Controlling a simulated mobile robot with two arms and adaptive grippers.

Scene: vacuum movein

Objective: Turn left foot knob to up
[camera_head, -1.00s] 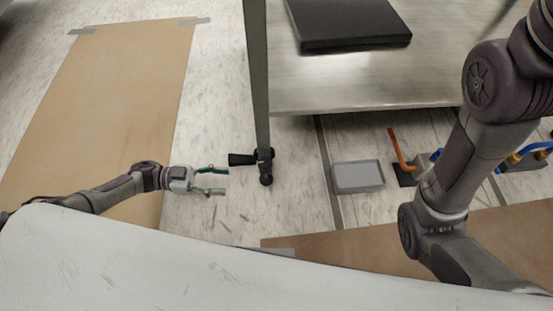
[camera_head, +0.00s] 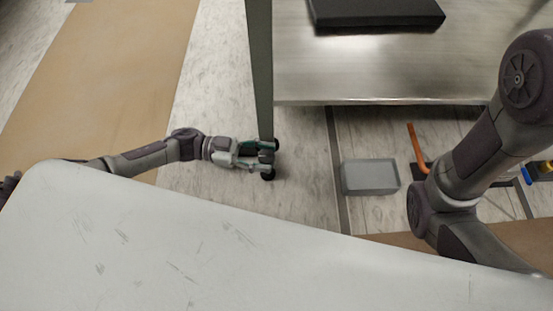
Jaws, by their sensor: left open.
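The left foot knob (camera_head: 266,156) is a small black part at the bottom of the grey-green table leg (camera_head: 260,75). My left gripper (camera_head: 262,155) reaches in from the left, open, with one finger on the far side of the knob and one on the near side. The fingers hide most of the knob and its lever, so I cannot tell how the lever points or whether the fingers touch it. The black foot (camera_head: 268,175) shows just below the fingers. My right arm enters at the right, but its gripper is out of view.
A metal shelf (camera_head: 400,80) with a black flat box (camera_head: 375,12) stands beyond the leg. A grey box (camera_head: 370,177) and an orange-handled tool (camera_head: 415,145) lie on the floor to the right. A large white surface (camera_head: 150,240) fills the foreground. Cardboard (camera_head: 110,70) covers the floor at left.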

